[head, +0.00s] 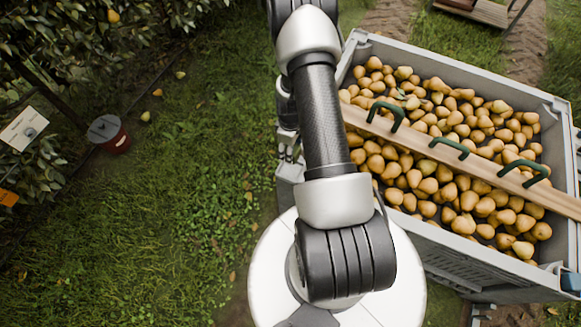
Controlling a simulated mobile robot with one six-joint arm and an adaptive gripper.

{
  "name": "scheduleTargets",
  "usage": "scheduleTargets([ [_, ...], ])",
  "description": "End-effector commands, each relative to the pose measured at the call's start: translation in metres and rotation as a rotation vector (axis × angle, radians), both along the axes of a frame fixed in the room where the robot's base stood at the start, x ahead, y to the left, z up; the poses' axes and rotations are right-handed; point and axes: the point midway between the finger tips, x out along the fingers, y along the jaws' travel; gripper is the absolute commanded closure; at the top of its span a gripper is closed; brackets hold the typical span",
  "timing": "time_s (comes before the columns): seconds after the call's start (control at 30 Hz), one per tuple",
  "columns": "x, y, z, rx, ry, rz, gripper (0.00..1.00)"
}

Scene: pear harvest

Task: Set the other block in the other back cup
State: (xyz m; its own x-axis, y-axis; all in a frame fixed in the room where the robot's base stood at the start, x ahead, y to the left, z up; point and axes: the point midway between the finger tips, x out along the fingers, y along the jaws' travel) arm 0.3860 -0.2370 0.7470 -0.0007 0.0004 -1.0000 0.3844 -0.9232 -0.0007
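No block or cup can be made out for certain in the head view. A small blue-grey piece (571,282) shows at the near right corner of the pear bin; I cannot tell whether it is a block or a fitting. What looks like my gripper (289,152) is partly hidden behind my arm, close to the bin's left side. Its fingers are too small and covered to show whether they are open or shut, or whether they hold anything.
A large grey bin (455,58) full of pears fills the right. A wooden plank (408,136) with green handles lies across it. A dark red canister (116,142) and a white sign (23,129) stand near the trees.

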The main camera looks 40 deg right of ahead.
Motion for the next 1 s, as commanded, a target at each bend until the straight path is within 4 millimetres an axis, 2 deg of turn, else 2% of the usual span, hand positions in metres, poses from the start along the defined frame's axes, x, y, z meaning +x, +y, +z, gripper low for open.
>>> scheduleTargets([
  [0.03,-0.001,0.0,-0.019,0.001,0.002,0.0,0.72],
  [0.1,-0.001,0.001,-0.036,0.002,0.003,-0.001,0.72],
  [0.23,0.0,0.0,-0.06,0.0,0.0,-0.001,0.72],
  [0.47,0.0,0.0,-0.076,0.0,0.0,-0.002,0.72],
  [0.73,0.0,0.0,-0.114,0.0,0.0,-0.002,0.72],
  [1.0,0.0,0.0,-0.115,-0.001,-0.001,-0.002,0.72],
])
